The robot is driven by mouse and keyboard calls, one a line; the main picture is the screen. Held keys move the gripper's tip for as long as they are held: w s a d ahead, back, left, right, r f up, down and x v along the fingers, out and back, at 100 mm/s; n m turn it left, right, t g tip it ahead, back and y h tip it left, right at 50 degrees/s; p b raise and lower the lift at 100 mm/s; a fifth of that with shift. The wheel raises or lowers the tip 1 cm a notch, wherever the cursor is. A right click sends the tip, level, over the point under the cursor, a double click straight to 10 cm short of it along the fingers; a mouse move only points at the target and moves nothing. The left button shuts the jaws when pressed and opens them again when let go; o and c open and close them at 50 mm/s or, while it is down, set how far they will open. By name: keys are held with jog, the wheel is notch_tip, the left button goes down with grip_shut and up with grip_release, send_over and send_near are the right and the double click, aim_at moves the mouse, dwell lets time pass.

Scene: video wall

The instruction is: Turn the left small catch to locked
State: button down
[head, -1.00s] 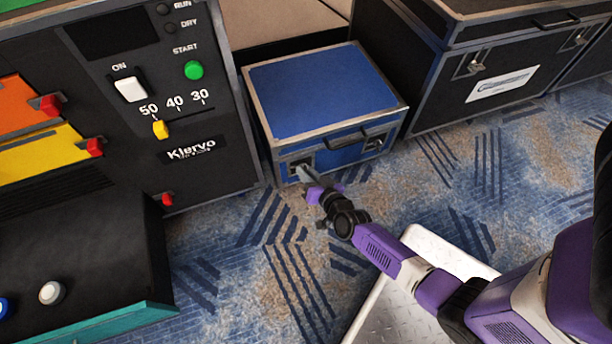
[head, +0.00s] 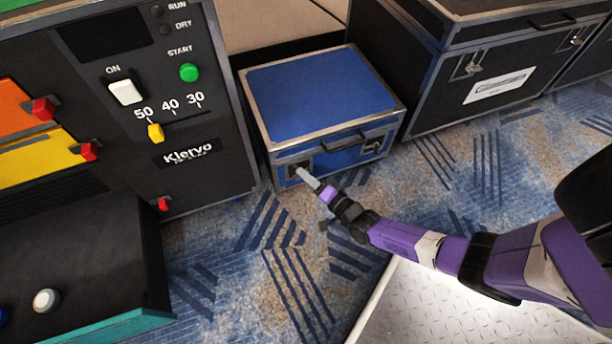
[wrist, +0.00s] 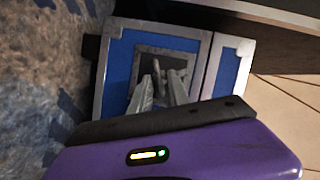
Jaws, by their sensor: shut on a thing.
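A blue case with metal edges (head: 320,95) stands on the carpet, with a handle (head: 352,143) on its front. The left small catch (wrist: 178,72) sits in a dark recessed plate on the case's front in the wrist view. In the head view its plate (head: 292,170) is partly covered by my gripper. My gripper (head: 304,176) reaches the catch from the front right. In the wrist view its two fingers (wrist: 163,86) are close together, their tips at the catch and shut on it. The catch's exact angle is hard to tell. The right catch (head: 375,146) is on the same front.
A black machine with switches (head: 190,120) stands close on the left of the blue case. A large black case (head: 480,70) stands on the right. Patterned carpet (head: 300,250) lies open in front.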

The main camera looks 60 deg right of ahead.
jog(key=shift+f+m+t, duration=0.15)
jog(key=shift+m+t, duration=0.25)
jog(key=shift+m, duration=0.55)
jog(key=shift+f+m+t, duration=0.1)
jog(key=shift+m+t, duration=0.3)
jog(key=shift+m, duration=0.55)
jog(key=c, duration=1.6)
grip_release()
